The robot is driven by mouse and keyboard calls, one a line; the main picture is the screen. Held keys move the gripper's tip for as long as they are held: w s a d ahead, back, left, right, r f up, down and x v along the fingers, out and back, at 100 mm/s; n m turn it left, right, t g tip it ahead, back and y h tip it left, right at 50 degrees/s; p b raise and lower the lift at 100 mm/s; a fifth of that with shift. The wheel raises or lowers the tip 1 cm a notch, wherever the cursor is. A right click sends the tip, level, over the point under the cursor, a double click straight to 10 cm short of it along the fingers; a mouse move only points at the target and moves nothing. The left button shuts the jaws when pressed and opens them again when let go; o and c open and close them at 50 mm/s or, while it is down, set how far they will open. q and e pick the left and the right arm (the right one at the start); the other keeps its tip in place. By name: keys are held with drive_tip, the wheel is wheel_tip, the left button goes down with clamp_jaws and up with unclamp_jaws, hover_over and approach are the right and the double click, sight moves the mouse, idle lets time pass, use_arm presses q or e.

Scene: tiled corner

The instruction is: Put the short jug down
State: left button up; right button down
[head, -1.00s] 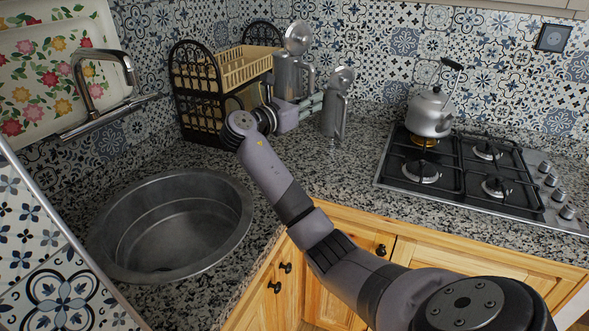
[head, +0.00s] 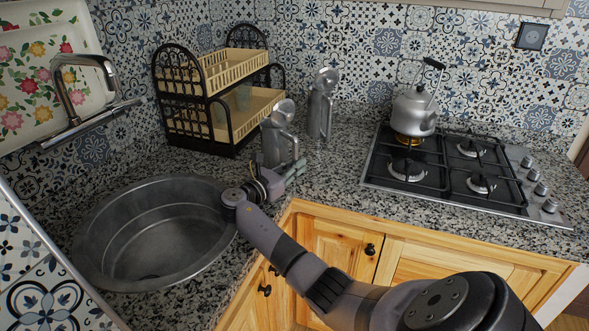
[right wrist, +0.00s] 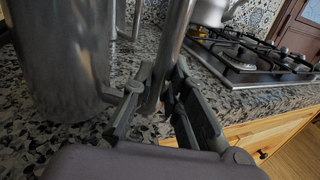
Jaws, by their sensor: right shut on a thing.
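The short jug (head: 273,143), metallic with an open round lid, is upright at the counter near the sink. My right gripper (head: 293,171) is shut on its handle, low on the jug's right side. In the right wrist view, the jug's body (right wrist: 62,60) fills the left, and the handle (right wrist: 172,40) runs down between the fingers. Its base is at or just above the granite; I cannot tell whether it touches. A second, similar jug (head: 319,112) stands behind it to the right, apart in the head view. My left gripper is not in view.
The round sink (head: 150,235) lies to the left. A two-tier dish rack (head: 215,100) stands behind the jug. The gas hob (head: 450,170) with a kettle (head: 414,110) is at the right. Bare granite counter (head: 335,170) lies between jugs and hob.

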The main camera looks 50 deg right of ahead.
drive_tip(key=shift+f, duration=0.3)
drive_tip(key=c, duration=1.6)
unclamp_jaws()
drive_tip(key=shift+f, duration=0.2)
drive_tip(key=shift+a+r+p, duration=0.1)
drive_tip(key=shift+a+p, duration=0.3)
drive_tip(key=shift+a, duration=0.1)
drive_tip(key=shift+s+a+p, duration=0.15)
drive_tip(key=shift+a+p, duration=0.95)
drive_tip(key=shift+a, duration=1)
drive_tip(key=shift+s+a+p, duration=0.15)
drive_tip(key=shift+a+p, duration=0.8)
drive_tip(key=shift+a, duration=1.45)
